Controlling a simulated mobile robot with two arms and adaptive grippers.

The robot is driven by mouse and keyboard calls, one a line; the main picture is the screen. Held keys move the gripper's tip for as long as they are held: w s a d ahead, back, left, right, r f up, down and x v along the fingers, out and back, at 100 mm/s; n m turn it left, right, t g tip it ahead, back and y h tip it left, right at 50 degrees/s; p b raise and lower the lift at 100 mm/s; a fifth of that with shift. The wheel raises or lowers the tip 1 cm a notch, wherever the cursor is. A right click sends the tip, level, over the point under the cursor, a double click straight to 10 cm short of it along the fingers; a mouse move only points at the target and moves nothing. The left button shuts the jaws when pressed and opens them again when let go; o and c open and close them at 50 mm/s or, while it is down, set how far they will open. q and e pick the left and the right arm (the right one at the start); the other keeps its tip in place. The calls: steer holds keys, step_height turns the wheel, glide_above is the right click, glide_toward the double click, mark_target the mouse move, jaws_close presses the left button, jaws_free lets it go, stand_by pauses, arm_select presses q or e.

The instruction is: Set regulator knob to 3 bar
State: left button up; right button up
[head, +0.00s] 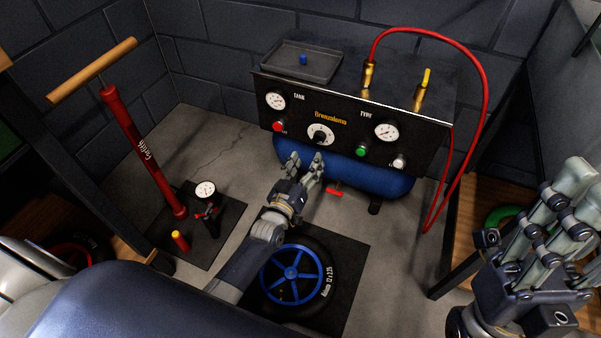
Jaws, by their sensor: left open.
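The regulator knob (320,135) is a round white dial with a dark centre on the black front panel (345,115) of the blue-tanked compressor. It sits between the tank gauge (275,101) and the tyre gauge (386,132). My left gripper (305,161) is open just below the knob, its fingertips pointing up at it. I cannot tell whether a fingertip touches the knob. The dial marks and gauge readings are too small to read. My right gripper (563,205) is raised at the right, empty, with its fingers spread.
A red button (278,126), a green button (361,151) and a white knob (398,162) are on the panel. A red hose (487,75) loops at the right. A wheel (296,273) lies under my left arm. A red pump (143,150) stands left.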

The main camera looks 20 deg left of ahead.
arm_select(q)
steer(key=shift+s, duration=1.85)
